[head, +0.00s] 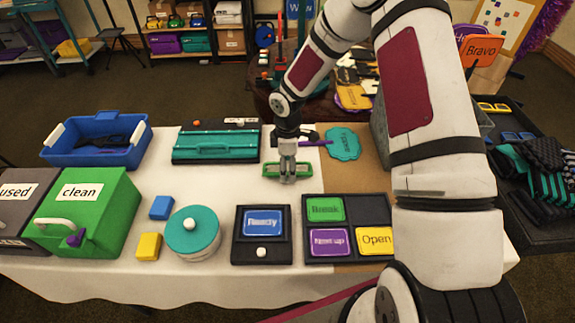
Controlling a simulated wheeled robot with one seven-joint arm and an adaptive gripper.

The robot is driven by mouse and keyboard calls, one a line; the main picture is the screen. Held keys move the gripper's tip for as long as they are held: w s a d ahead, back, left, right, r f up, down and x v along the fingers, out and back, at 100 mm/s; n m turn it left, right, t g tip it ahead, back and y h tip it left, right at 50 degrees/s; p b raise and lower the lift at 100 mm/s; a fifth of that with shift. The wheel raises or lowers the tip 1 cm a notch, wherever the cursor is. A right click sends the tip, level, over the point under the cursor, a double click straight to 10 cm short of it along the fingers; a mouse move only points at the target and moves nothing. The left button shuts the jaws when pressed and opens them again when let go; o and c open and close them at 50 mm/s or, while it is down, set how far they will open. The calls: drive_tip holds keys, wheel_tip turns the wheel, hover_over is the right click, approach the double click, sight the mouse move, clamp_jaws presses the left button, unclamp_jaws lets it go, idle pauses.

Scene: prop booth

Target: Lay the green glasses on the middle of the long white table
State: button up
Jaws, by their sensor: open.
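Around the glasses stand a teal case (217,146), a teal paddle sign (343,144), a black "Ready" box (262,234) and a sign tray (348,208). A round teal-lidded tin (193,232) and a green "clean" box (92,210) are to the left. Bare cloth lies left of the glasses.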

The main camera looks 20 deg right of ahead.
wheel_tip(320, 180, up, 12)
wheel_tip(320, 180, up, 11)
drive_tip(key=m+h, duration=0.2)
drive_tip(key=m, duration=0.1)
hover_over(288, 168)
drive_tip(key=s+d, duration=0.1)
drive_tip(key=s, duration=0.5)
drive_tip(key=s+r+m+t, duration=0.1)
drive_tip(key=s+r+m, duration=0.2)
drive_tip(key=s, duration=0.5)
drive_tip(key=s+a+r+m+t+y, duration=0.1)
drive_tip(key=s+r+m, duration=0.3)
drive_tip(key=s, duration=0.5)
drive_tip(key=s+r+m+t+y, duration=0.1)
drive_tip(key=s+r+m, duration=0.3)
drive_tip(key=s, duration=0.5)
drive_tip(key=shift+a+r+t, duration=0.3)
drive_tip(key=shift+r+t, duration=0.1)
drive_tip(key=shift+r, duration=0.55)
